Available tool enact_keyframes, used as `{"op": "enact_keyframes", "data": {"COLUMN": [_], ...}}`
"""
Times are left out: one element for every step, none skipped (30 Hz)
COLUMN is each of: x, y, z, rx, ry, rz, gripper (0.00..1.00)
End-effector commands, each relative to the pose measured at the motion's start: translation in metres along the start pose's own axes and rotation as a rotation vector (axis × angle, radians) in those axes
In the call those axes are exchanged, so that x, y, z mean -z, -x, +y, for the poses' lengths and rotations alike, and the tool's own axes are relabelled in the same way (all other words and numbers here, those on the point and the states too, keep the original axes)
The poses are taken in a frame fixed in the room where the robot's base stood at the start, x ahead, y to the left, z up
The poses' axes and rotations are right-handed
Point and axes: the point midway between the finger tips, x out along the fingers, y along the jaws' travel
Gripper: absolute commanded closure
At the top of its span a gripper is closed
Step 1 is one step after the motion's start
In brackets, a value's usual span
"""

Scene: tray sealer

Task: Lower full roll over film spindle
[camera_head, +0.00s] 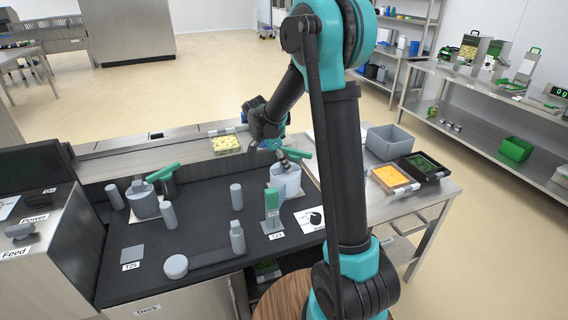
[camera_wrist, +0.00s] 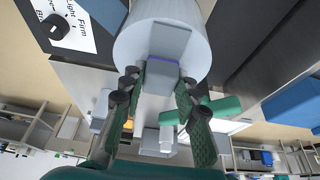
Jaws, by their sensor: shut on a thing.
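A pale grey film roll (camera_head: 286,184) is at the right side of the dark deck, upright or nearly so. It also shows large in the wrist view (camera_wrist: 190,25). My gripper (camera_head: 277,155) is above it, with its two fingers (camera_wrist: 157,84) shut on a grey block at the roll's near end. The film spindle under the roll is hidden. I cannot tell whether the roll is around it or how much gap is below. A green handle (camera_head: 297,153) is close beside my gripper and also shows in the wrist view (camera_wrist: 210,110).
A second grey roll (camera_head: 143,203) with a green handle (camera_head: 163,172) stands at the deck's left. Grey posts (camera_head: 236,196), a bottle-shaped piece (camera_head: 237,238) and a green-topped block (camera_head: 272,202) stand nearby. A grey bin (camera_head: 385,146) and food trays (camera_head: 390,177) are on the right table.

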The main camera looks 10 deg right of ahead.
Motion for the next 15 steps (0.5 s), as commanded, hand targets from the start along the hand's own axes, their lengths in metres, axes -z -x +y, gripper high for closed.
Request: {"op": "enact_keyframes", "data": {"x": [0.0001,0.0001,0.0001,0.0001,0.0001,0.0001,0.0001,0.0001,0.0001,0.0001,0.0001,0.0001,0.0001,0.0001,0.0001], "y": [0.0000,0.0000,0.0000,0.0000,0.0000,0.0000,0.0000,0.0001,0.0001,0.0001,0.0001,0.0001,0.0000,0.0000,0.0000], "z": [-0.0001,0.0000,0.0000,0.0000,0.0000,0.0000,0.0000,0.0000,0.0000,0.0000,0.0000,0.0000,0.0000,0.0000,0.0001], "rx": [0.000,0.000,0.000,0.000,0.000,0.000,0.000,0.000,0.000,0.000,0.000,0.000,0.000,0.000,0.000], "ry": [0.000,0.000,0.000,0.000,0.000,0.000,0.000,0.000,0.000,0.000,0.000,0.000,0.000,0.000,0.000], "rz": [0.001,0.001,0.001,0.001,0.001,0.001,0.001,0.001,0.001,0.000,0.000,0.000,0.000,0.000,0.000], "gripper": [1.00,1.00,1.00,1.00,1.00,1.00,1.00,1.00,0.66,0.62,0.59,0.54,0.50,0.46,0.46]}}
